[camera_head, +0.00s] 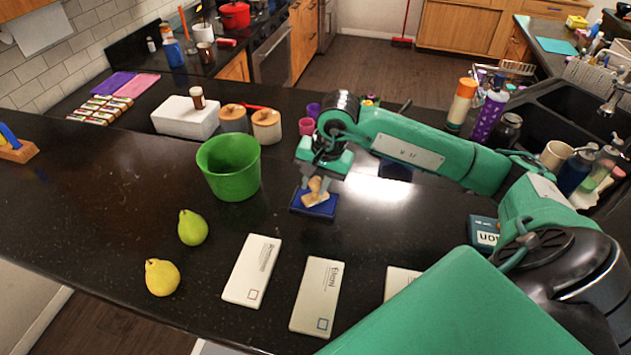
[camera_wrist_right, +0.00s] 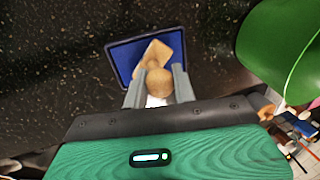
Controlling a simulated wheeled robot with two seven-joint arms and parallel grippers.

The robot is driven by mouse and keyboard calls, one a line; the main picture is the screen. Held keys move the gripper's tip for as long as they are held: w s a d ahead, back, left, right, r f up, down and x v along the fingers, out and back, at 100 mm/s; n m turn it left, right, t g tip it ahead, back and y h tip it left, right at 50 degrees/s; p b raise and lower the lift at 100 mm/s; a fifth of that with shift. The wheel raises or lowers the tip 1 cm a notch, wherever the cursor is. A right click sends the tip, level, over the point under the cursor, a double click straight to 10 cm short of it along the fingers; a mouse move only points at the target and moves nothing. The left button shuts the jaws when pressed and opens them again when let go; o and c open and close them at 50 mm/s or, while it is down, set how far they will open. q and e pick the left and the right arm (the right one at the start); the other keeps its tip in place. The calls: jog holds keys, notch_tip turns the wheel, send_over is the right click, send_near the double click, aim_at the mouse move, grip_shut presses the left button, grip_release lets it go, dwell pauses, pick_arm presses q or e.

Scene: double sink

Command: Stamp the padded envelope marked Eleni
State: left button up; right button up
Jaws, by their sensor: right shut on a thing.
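My right gripper (camera_head: 317,183) is shut on the knob of a wooden stamp (camera_head: 315,199), at the blue ink pad (camera_head: 331,210). In the right wrist view the knob of the stamp (camera_wrist_right: 158,83) sits between the two fingers (camera_wrist_right: 156,86), with its block over the blue pad (camera_wrist_right: 122,62). I cannot tell whether the stamp touches the pad. The padded envelope marked Eleni (camera_head: 313,298) lies flat on the dark counter, nearer the front edge, with a small square outline at its lower end. My left gripper is not in view.
Another envelope (camera_head: 251,270) lies left of Eleni's, and a third (camera_head: 400,281) is partly hidden by my arm. A green bucket (camera_head: 229,170), a green pear (camera_head: 192,228) and a yellow pear (camera_head: 161,278) stand to the left. A box (camera_head: 484,232) is at right.

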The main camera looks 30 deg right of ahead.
jog(key=shift+s+f+b, duration=0.1)
jog(key=shift+f+b, duration=0.1)
jog(key=shift+b, duration=0.35)
dwell(1.9)
jog(key=shift+r, duration=0.1)
jog(key=shift+p+v, duration=0.35)
jog(key=shift+v, duration=0.6)
jog(key=shift+w+a+r+p, duration=0.15)
jog(key=shift+r+p, duration=0.25)
jog(key=shift+r, duration=0.9)
jog(key=shift+w+a+r+p, duration=0.1)
jog(key=shift+r+p, duration=0.3)
jog(key=shift+r, duration=0.9)
jog(key=shift+d, duration=0.1)
